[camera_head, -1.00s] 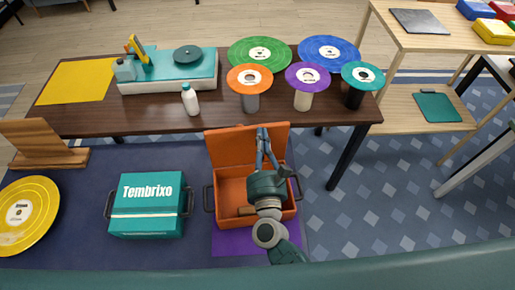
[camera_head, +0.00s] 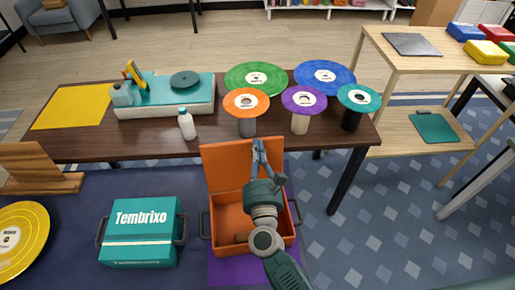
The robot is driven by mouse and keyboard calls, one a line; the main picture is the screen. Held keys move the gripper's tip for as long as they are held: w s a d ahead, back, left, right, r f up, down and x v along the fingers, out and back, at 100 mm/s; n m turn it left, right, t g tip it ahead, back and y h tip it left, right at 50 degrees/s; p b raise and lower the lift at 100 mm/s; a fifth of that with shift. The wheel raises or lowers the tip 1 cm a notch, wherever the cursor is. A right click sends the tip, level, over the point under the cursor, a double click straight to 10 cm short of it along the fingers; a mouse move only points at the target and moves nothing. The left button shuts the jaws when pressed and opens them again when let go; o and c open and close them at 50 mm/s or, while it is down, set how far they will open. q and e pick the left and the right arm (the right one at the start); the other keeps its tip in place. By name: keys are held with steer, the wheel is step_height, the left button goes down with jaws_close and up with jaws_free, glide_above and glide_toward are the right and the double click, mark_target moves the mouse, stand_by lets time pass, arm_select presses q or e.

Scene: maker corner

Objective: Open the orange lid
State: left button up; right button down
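The orange lid (camera_head: 222,167) stands raised, close to upright, at the back of an orange box (camera_head: 222,228). The box is open, and a brown piece shows inside near its front left. My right gripper (camera_head: 259,144) reaches over the box, with its fingertips in front of the lid near its top edge. The fingers run together at the tips and look shut, with nothing visible between them. Whether they touch the lid is not clear. The gripper and arm hide part of the lid and of the box's inside. My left gripper is not in view.
A teal Tembrixo case (camera_head: 140,245) stands left of the box. A purple mat (camera_head: 226,271) lies under the box. Behind is a dark wooden table (camera_head: 100,146) with a white bottle (camera_head: 187,125), a turntable (camera_head: 160,105) and several discs on stands. Patterned carpet is clear at right.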

steer(key=s, duration=1.2)
steer(key=shift+f, duration=0.45)
steer(key=shift+s, duration=0.1)
